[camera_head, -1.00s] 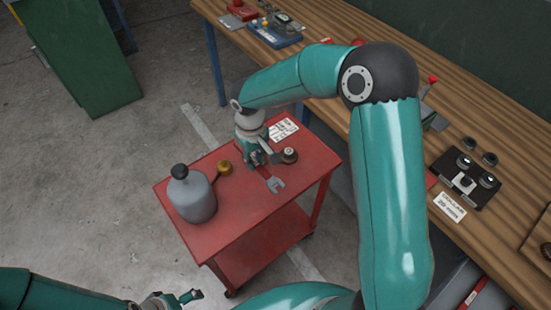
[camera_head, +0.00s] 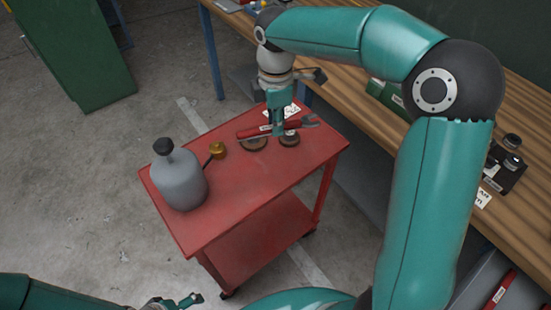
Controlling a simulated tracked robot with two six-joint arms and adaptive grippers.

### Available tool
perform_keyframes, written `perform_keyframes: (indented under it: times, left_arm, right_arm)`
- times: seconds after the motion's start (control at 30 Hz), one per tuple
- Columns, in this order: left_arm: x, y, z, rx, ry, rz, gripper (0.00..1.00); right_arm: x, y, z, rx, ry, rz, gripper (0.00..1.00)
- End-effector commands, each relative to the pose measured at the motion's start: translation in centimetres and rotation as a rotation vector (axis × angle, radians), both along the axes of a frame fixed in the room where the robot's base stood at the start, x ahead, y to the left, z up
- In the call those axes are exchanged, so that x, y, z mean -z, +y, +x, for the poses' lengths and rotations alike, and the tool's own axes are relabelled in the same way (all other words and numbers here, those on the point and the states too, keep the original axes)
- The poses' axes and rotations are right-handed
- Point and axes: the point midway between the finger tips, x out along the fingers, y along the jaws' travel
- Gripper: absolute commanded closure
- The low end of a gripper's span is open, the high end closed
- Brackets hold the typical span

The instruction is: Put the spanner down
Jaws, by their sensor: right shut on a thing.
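My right gripper (camera_head: 278,131) is shut on the spanner (camera_head: 250,131), a grey open-jawed tool with a red handle. The spanner lies across the fingers, its handle pointing left and its grey jaw right. It appears raised over the back part of the red trolley top (camera_head: 225,204); the exact gap is hard to judge. My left gripper (camera_head: 178,302) is low at the bottom edge, away from the trolley, and small; its finger gap is unclear.
A grey bottle (camera_head: 180,185) with a black cap stands at the trolley's left. Beside it lies a brass-coloured knobbed part (camera_head: 217,150). Two round parts, one brown (camera_head: 254,144) and one dark (camera_head: 290,139), sit near the spanner. The front of the top is clear. A wooden workbench (camera_head: 520,130) stands behind right.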

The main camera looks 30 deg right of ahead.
Motion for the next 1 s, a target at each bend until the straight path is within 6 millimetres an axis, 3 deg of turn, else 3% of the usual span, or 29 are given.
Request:
perform_keyframes:
  times: [0.2,0.4,1.0]
  left_arm:
    - [0.2,0.0,0.0,0.0,0.0,0.0,0.02]
    - [0.2,0.0,0.0,0.0,0.0,0.0,0.02]
    - [0.1,0.0,0.0,0.0,0.0,0.0,0.02]
  right_arm:
    - [6.2,-0.1,-0.1,0.002,0.006,0.0,1.0]
    - [10.2,0.0,-0.1,0.003,0.003,0.001,1.0]
    - [15.8,-0.1,0.0,0.005,-0.001,0.001,1.0]
